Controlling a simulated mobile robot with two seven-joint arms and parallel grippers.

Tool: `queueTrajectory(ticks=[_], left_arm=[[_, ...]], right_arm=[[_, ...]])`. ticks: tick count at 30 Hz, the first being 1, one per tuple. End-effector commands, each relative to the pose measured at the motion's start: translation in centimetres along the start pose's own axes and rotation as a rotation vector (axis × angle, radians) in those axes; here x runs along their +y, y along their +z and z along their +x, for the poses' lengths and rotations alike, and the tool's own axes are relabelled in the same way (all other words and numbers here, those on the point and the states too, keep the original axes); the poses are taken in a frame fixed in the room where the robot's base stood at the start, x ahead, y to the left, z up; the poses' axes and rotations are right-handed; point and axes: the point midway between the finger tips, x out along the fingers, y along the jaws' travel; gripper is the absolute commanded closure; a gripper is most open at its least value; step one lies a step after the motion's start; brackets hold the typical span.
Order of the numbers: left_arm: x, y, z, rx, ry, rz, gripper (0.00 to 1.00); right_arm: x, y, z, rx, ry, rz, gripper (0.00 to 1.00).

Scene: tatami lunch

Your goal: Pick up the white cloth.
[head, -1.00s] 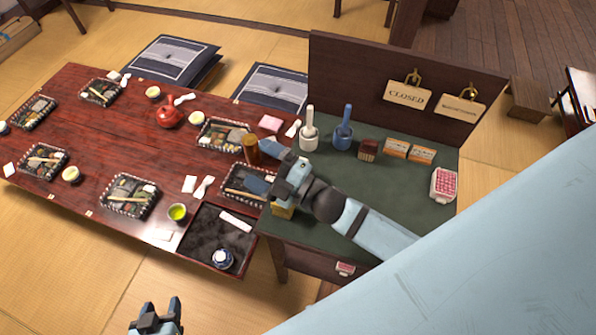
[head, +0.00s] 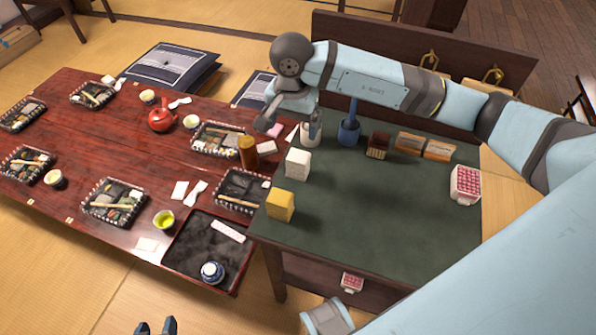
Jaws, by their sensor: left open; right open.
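A white rolled cloth (head: 229,231) lies on the black tray (head: 190,262) at the near right corner of the red table. Other white pieces that may be cloth or paper lie on the table, one beside the green tea (head: 179,190) and one near the front edge (head: 146,244). My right gripper (head: 291,125) is open and empty, above the far left part of the green-topped counter, well away from the rolled cloth. My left gripper (head: 156,326) is open at the bottom edge, in front of the table; only its fingertips show.
A white block (head: 298,163) and a yellow block (head: 280,205) stand on the counter (head: 380,215). A brown cylinder (head: 248,152) stands beside a lunch tray. A blue-and-white cup (head: 212,272) is on the black tray, near the rolled cloth. The counter's middle is clear.

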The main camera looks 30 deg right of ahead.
Motion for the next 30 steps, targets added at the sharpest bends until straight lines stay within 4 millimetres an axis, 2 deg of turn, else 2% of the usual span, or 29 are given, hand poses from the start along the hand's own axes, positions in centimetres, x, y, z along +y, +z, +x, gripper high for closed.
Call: queueTrajectory(ticks=[4, 12, 20, 27, 30], left_arm=[[0.1, -0.1, 0.1, 0.002, 0.0, -0.004, 0.48], [0.1, -0.1, 0.1, 0.004, 0.0, -0.002, 0.48], [-0.2, 0.1, 0.1, 0.002, 0.0, 0.009, 0.48], [-0.3, 0.0, 0.0, 0.001, 0.0, 0.012, 0.48], [-0.2, 0.0, 0.0, 0.002, 0.0, 0.01, 0.48]], right_arm=[[0.2, -0.3, 1.7, 0.016, 0.012, -0.003, 0.11], [0.2, -0.3, 6.8, 0.012, 0.009, -0.003, 0.11], [0.3, -0.3, 8.9, 0.012, 0.007, -0.003, 0.11], [1.0, -0.2, 12.4, 0.01, 0.008, -0.002, 0.11], [1.0, -0.4, 13.3, 0.012, 0.007, -0.001, 0.11]])
